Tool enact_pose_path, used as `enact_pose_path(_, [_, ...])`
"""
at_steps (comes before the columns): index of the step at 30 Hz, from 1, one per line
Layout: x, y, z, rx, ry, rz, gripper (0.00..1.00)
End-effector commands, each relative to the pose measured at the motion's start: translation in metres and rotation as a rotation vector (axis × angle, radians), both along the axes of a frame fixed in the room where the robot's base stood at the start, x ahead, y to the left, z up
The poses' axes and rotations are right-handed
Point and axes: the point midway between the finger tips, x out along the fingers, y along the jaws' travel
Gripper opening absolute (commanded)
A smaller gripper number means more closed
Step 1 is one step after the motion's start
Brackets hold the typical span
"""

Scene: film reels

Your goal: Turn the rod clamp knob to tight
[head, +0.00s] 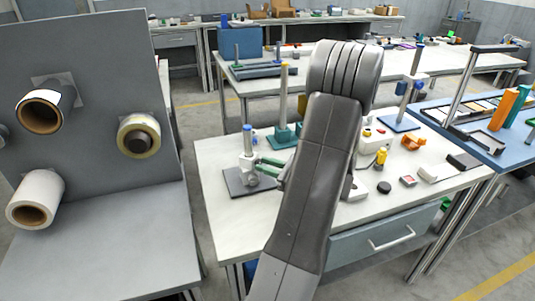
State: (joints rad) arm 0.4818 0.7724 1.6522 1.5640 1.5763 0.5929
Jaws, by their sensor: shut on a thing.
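The rod stand with the clamp (246,160) is on the left part of the white table in the head view. It has a dark flat base (238,183), an upright grey rod and a blue top (247,128). My gripper (258,167) reaches in from the right with its green fingers level with the clamp. The fingers are shut on the clamp's knob, which is mostly hidden between them. The knob's marking and turn angle are too small to tell. My dark arm hides the table's middle.
A teal-based stand (284,134) stands just behind my gripper. Right of my arm are a yellow-topped piece (381,157), a black round piece (384,187) and an orange holder (414,142). A grey panel with film reels (139,136) stands at left.

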Motion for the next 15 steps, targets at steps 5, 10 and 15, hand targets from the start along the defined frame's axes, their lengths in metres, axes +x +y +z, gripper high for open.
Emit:
enact_pose_path(5, [0.0000,0.0000,0.0070,0.078,0.153,0.000,0.00])
enact_pose_path(10, [0.0001,-0.0001,0.0061,0.150,0.294,0.000,0.00])
enact_pose_path(15, [0.0002,-0.0001,0.0048,0.216,0.421,0.000,0.00])
